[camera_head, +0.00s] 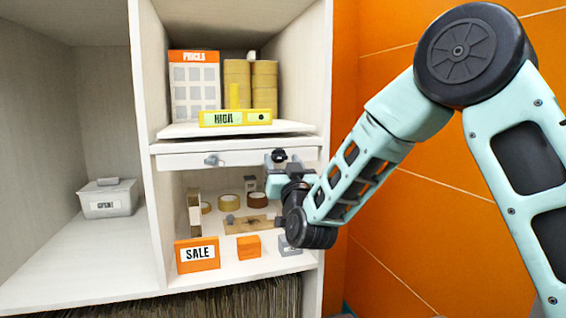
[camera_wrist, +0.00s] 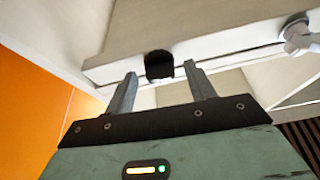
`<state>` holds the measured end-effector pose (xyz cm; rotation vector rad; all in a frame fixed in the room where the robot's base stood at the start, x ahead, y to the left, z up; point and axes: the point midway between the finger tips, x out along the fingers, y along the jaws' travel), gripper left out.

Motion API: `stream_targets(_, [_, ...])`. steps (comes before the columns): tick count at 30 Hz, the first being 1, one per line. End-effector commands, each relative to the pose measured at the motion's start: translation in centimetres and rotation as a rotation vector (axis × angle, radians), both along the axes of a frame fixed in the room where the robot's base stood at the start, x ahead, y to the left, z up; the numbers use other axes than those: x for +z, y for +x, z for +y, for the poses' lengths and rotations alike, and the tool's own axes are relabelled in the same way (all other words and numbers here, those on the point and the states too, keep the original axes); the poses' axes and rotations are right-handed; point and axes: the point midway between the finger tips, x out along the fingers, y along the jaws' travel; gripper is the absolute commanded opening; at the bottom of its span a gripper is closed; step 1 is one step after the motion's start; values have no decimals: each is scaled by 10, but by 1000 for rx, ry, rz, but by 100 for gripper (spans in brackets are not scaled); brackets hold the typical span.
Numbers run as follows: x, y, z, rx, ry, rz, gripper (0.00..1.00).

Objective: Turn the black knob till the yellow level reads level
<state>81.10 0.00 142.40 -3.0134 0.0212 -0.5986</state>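The black knob (camera_head: 279,155) is on the right part of the front rail of the upper shelf. It also shows in the wrist view (camera_wrist: 159,65), just beyond and between my fingertips. My gripper (camera_wrist: 160,76) is open, its two fingers apart below the knob, with a gap on each side. I cannot tell whether they touch it. The yellow level (camera_head: 235,118) lies on the shelf board (camera_head: 180,130) above the rail, its label seeming to read "HIGH". A black dot shows near its right end. The bubble is too small to read.
A grey metal knob (camera_head: 212,160) is on the rail's left part, also in the wrist view (camera_wrist: 297,36). A price box (camera_head: 194,90) and yellow rolls (camera_head: 264,85) stand behind the level. Below are tape rolls, an orange SALE box (camera_head: 197,255) and an orange block (camera_head: 248,247).

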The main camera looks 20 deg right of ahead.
Motion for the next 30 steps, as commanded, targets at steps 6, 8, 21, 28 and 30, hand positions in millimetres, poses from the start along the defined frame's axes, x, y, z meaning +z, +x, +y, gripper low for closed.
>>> stream_targets(6, [0,0,0,0,0,0,10])
stream_targets(8, [0,0,0,0,0,-1,10])
stream_targets(21, [-6,-1,-2,0,-223,-6,10])
stream_targets(28, [-1,-1,-2,1,-335,-4,10])
stream_targets(30, [0,-1,-2,0,-347,-2,10])
